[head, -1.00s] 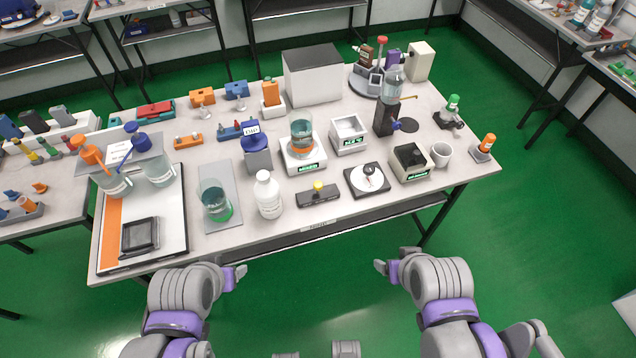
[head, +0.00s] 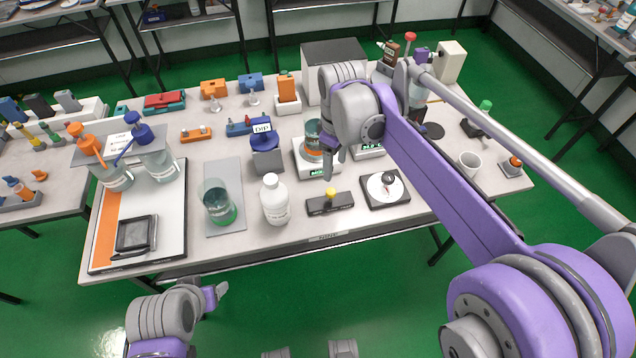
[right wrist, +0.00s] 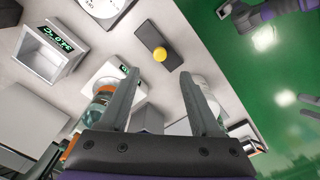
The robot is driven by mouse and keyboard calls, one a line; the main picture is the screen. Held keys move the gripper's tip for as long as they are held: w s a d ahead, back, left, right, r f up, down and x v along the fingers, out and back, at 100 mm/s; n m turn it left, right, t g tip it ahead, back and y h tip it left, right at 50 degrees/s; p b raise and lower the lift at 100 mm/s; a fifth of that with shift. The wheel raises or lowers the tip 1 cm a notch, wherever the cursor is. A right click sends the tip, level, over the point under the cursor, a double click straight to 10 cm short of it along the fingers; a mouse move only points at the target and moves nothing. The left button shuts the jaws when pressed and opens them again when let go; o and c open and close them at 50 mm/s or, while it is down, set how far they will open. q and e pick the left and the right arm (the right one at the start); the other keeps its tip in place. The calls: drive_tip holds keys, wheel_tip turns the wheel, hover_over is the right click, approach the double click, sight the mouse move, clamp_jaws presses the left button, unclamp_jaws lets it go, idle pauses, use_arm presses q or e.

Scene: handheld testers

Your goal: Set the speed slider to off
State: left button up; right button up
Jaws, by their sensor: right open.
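The speed slider is a small dark bar (head: 342,201) with a yellow knob (head: 330,194), at the front edge of the table. The knob stands near the bar's middle; its markings are too small to read. The bar (right wrist: 150,36) and knob (right wrist: 160,54) also show in the right wrist view, beyond the fingertips. My right gripper (head: 333,158) is open and empty above the table, behind the slider in the head view; its two fingers (right wrist: 158,78) are spread apart. My left gripper (head: 215,293) is low in front of the table, and its jaws are unclear.
A white bottle (head: 274,200) stands just left of the slider, and a round white dial on a dark base (head: 372,200) just right. A hotplate with a beaker (head: 302,160) stands behind. My right arm hides things at the table's right side.

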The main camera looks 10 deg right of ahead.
sight(331, 191)
drive_tip(key=f, duration=0.7)
drive_tip(key=f+b, duration=0.1)
drive_tip(key=f, duration=0.3)
drive_tip(key=shift+w+a, duration=0.2)
drive_tip(key=shift+w, duration=0.05)
clamp_jaws()
idle(1.1)
